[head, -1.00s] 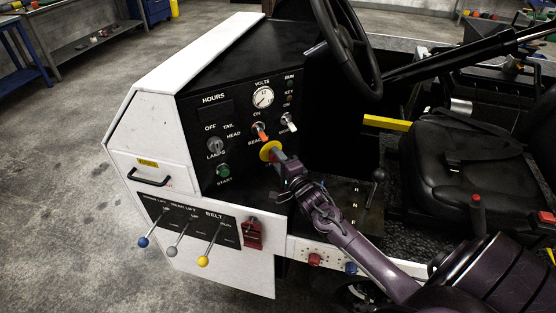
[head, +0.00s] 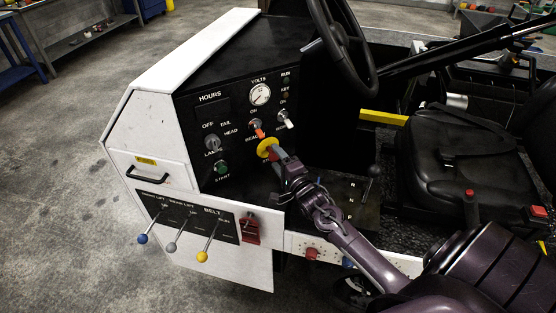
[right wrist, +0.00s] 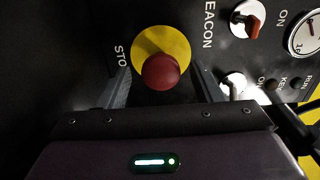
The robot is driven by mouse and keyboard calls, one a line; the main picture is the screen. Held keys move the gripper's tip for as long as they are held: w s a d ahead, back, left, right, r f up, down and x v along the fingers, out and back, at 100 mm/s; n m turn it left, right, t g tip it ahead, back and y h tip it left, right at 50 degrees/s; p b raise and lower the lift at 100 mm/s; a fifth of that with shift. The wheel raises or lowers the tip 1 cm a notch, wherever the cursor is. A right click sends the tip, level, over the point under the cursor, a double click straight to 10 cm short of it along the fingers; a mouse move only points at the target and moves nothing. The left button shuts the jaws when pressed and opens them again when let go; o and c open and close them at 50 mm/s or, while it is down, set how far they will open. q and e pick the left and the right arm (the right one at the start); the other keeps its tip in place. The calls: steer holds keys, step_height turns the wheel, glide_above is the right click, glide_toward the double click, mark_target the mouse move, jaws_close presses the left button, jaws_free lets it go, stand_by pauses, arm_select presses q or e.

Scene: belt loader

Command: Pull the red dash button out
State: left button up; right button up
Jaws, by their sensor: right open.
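The red dash button (right wrist: 161,72) stands on a round yellow plate (right wrist: 148,45) on the black dash panel, as the right wrist view shows. In the head view the yellow plate (head: 265,146) is in the middle of the panel, and the button is mostly hidden by my gripper. My right gripper (head: 276,156) is in front of the button, pointing at it. In the right wrist view its open fingers (right wrist: 161,88) are on either side of the button, with a gap visible on each side. My left gripper is not in view.
An orange-tipped beacon switch (head: 257,129) sits just above the button, and another toggle (head: 286,119) is to the right. The steering wheel (head: 345,50) rises above. Blue, grey and yellow belt levers (head: 203,256) stick out below left. A shift lever (head: 375,173) stands to the right.

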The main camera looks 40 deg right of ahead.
steer(key=shift+s+f, duration=0.1)
steer(key=shift+s, duration=0.3)
steer(key=s+b, duration=0.1)
steer(key=s, duration=0.6)
steer(key=shift+a+b, duration=0.3)
